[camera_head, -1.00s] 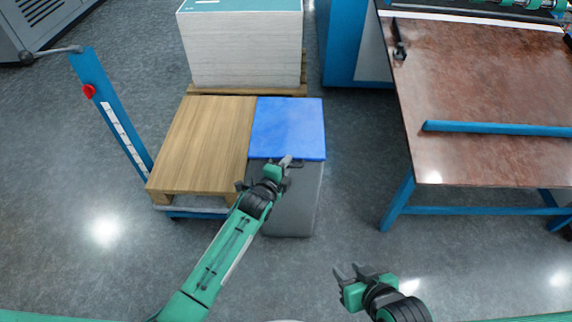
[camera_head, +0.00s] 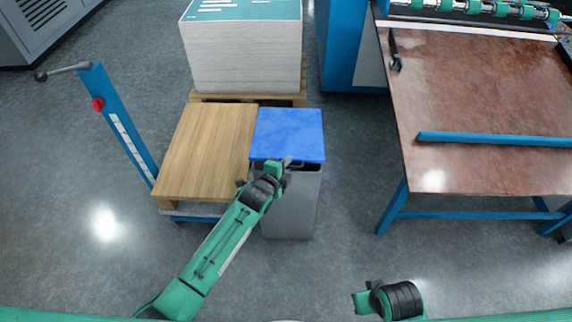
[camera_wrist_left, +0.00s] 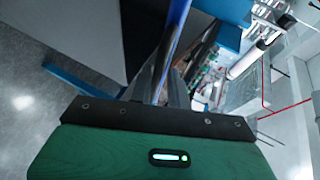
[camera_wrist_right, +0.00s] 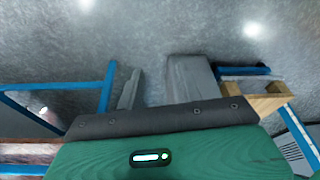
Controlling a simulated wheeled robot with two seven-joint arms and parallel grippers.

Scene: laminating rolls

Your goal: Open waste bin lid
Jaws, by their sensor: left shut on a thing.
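The waste bin (camera_head: 292,205) is a grey box standing on the floor right of the wooden board stack, with a flat blue lid (camera_head: 287,133). The lid's front edge sits slightly above the bin's rim, with a narrow dark gap below it. My left gripper (camera_head: 285,164) is shut at the lid's front edge, around its handle, which the fingers mostly hide. In the left wrist view the lid shows edge-on as a blue strip (camera_wrist_left: 178,22) beyond the fingers. My right gripper (camera_wrist_right: 160,85) is open and empty, low at the front; its fingers are hardly visible in the head view.
A wooden-topped pallet load (camera_head: 208,150) stands directly left of the bin. A tall white sheet stack (camera_head: 245,55) on a pallet is behind it. A blue post with a crank (camera_head: 118,120) is at left. A table (camera_head: 480,100) stands at right, with clear floor between.

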